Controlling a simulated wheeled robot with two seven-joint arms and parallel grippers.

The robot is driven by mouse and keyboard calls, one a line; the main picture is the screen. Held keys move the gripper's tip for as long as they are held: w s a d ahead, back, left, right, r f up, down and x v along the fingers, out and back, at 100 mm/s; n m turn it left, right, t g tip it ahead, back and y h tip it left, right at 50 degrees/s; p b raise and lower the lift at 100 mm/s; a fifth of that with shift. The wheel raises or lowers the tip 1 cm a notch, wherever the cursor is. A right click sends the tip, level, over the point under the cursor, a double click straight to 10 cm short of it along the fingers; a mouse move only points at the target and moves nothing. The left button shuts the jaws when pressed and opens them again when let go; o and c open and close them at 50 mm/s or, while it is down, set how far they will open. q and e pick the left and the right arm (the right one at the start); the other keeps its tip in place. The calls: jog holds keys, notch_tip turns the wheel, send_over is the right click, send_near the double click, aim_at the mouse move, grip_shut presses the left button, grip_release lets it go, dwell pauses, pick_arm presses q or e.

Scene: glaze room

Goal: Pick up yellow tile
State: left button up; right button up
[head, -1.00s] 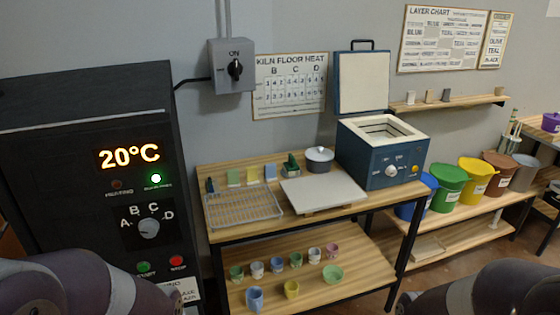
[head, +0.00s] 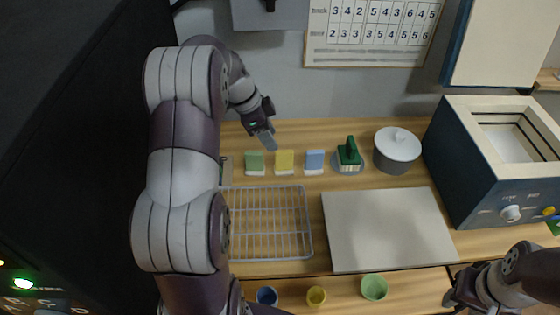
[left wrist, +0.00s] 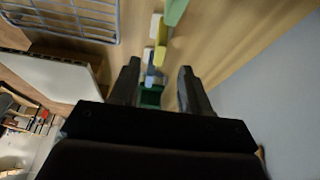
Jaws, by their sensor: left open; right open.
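The yellow tile (head: 284,160) stands on the wooden worktop between a green tile (head: 254,162) and a blue tile (head: 314,160), its lower edge white. My left gripper (head: 264,137) is just behind and above the green and yellow tiles, pointing down, open and empty. In the left wrist view, the yellow tile (left wrist: 161,47) lies beyond the open fingers (left wrist: 157,85), in a row with the green tile. It is apart from the fingers. My right gripper (head: 452,297) is open at the lower right, partly cut off by the frame edge.
A wire rack (head: 265,222) and a pale board (head: 388,229) lie in front of the tiles. Cups stand on the lower shelf. The wall is close behind.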

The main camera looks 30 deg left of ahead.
aim_at(284, 152)
pick_arm(q)
jog(key=d+f, duration=0.1)
jog(key=w+d+f, duration=0.1)
jog(key=f, duration=0.1)
jog(key=w+d+f, duration=0.1)
jog(key=shift+d+f, duration=0.15)
jog(key=shift+d, duration=0.15)
jog(key=f+p, duration=0.1)
jog(key=f, duration=0.3)
jog(key=shift+w+p, duration=0.2)
jog(key=shift+p, duration=0.1)
jog(key=shift+w+f, duration=0.15)
jog(key=shift+f, duration=0.15)
jog(key=shift+w+d+f, duration=0.15)
jog(key=shift+w+d, duration=0.05)
jog(key=shift+s+a, duration=0.1)
jog(key=shift+a, duration=0.05)
grip_shut()
pick_arm(e)
jog(key=shift+w+d, duration=0.5)
jog(key=shift+w, duration=0.05)
